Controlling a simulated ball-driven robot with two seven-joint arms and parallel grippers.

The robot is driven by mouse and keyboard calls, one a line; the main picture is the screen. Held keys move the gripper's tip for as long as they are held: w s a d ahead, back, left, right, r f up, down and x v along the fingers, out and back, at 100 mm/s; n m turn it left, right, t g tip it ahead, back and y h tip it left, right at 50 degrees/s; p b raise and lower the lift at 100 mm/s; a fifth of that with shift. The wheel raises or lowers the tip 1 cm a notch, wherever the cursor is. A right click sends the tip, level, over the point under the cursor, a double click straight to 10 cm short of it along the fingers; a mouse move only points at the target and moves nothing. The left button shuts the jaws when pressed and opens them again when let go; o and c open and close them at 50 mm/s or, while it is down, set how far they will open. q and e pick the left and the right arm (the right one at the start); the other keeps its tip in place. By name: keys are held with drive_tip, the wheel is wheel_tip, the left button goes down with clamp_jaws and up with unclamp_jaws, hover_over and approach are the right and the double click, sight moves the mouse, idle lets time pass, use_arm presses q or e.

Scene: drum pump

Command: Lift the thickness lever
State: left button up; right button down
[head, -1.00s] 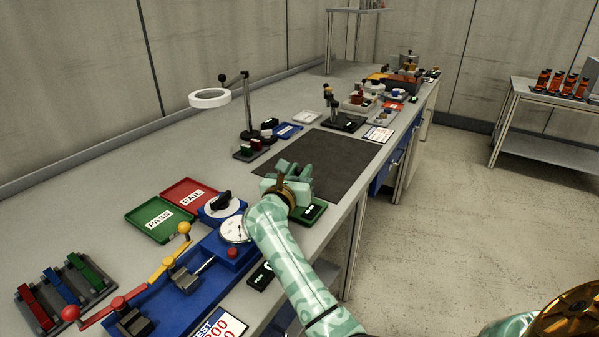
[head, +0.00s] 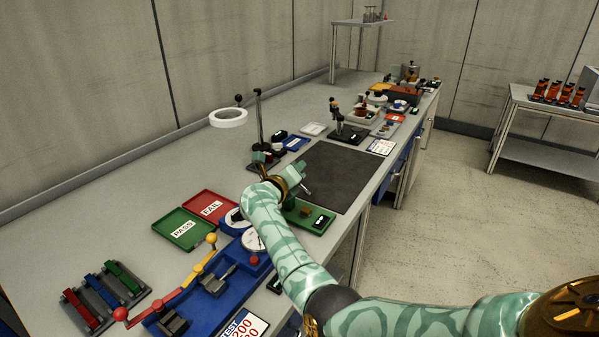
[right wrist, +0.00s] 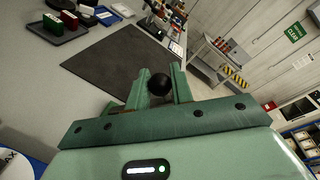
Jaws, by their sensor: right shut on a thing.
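My right gripper (head: 297,176) is over the green gauge base (head: 318,222) at the near left corner of the dark mat. In the right wrist view a round black knob (right wrist: 158,85) sits between its two fingers, and the gripper is shut on it. I take this knob to be the thickness lever's. In the head view a short thin rod (head: 306,188) shows below the fingers, while the gripper hides the knob. A small brown block (head: 305,211) is on the green base. My left gripper is not in view.
The dark mat (head: 345,178) is bare. A blue fixture (head: 230,285) with a dial (head: 254,243) and jointed red-yellow lever stands nearer. Green PASS (head: 182,229) and red FAIL (head: 211,206) trays lie left. A ring lamp (head: 229,117) stands behind.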

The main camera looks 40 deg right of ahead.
drive_tip(key=shift+w+a, duration=0.15)
drive_tip(key=shift+w, duration=0.05)
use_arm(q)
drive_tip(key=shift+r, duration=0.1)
use_arm(e)
drive_tip(key=shift+r+n, duration=0.1)
drive_tip(key=shift+n, duration=0.2)
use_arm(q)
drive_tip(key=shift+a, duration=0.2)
use_arm(e)
drive_tip(key=c, duration=1.3)
unclamp_jaws()
drive_tip(key=shift+w, duration=0.1)
drive_tip(key=shift+a, duration=0.1)
